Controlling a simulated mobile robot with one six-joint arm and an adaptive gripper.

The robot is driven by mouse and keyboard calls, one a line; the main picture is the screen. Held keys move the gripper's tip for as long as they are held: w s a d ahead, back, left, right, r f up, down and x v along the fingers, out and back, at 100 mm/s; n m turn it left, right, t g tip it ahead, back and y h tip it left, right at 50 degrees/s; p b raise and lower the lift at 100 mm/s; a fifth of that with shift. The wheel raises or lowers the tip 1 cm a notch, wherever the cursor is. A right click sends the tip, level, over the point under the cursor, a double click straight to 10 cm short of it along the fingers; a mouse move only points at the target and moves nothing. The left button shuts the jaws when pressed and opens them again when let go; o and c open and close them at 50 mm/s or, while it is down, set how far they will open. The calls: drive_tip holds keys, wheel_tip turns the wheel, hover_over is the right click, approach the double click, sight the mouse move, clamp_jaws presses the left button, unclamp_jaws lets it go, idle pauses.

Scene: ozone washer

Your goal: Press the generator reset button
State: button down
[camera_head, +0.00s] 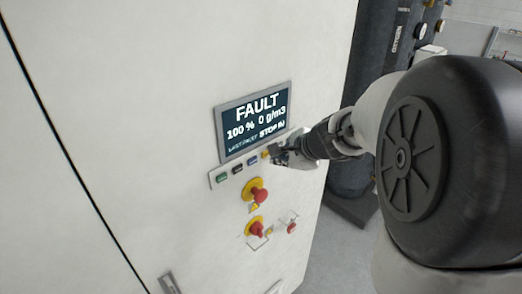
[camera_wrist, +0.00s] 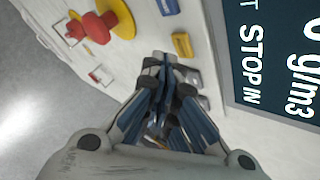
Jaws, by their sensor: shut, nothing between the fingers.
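A row of small buttons sits on a pale strip (camera_head: 213,181) below the cabinet's display. In the head view a green button (camera_head: 222,177), a black button (camera_head: 237,169), a blue button (camera_head: 252,162) and a yellow button (camera_head: 265,155) show. No label is readable, so I cannot tell which is the reset button. My gripper (camera_head: 276,153) is shut and empty at the strip's right end. In the wrist view its fingertips (camera_wrist: 160,60) are close to the yellow button (camera_wrist: 182,45) and partly cover the buttons beside it. I cannot tell whether they touch anything.
The display (camera_head: 255,122) reads FAULT. Handles are low on the white cabinet (camera_head: 120,110). A dark cylinder (camera_head: 375,80) stands behind right.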

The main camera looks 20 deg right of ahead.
drive_tip(key=shift+w, duration=0.1)
drive_tip(key=shift+w+a, duration=0.2)
drive_tip(key=shift+w, duration=0.1)
drive_tip(key=shift+w+a, duration=0.1)
drive_tip(key=shift+w, duration=0.3)
idle(0.8)
drive_tip(key=shift+s, duration=0.1)
drive_tip(key=shift+s+d, duration=0.25)
drive_tip(key=shift+s, duration=0.45)
drive_tip(key=shift+s+d+b, duration=0.3)
drive_tip(key=shift+s+b, duration=0.05)
drive_tip(key=shift+s, duration=0.45)
drive_tip(key=shift+s+d+b, duration=0.25)
drive_tip(key=shift+s+b, duration=0.1)
drive_tip(key=shift+s, duration=0.45)
drive_tip(key=shift+s+d+b, duration=0.3)
drive_tip(key=shift+s+b, duration=0.05)
drive_tip(key=shift+s, duration=0.45)
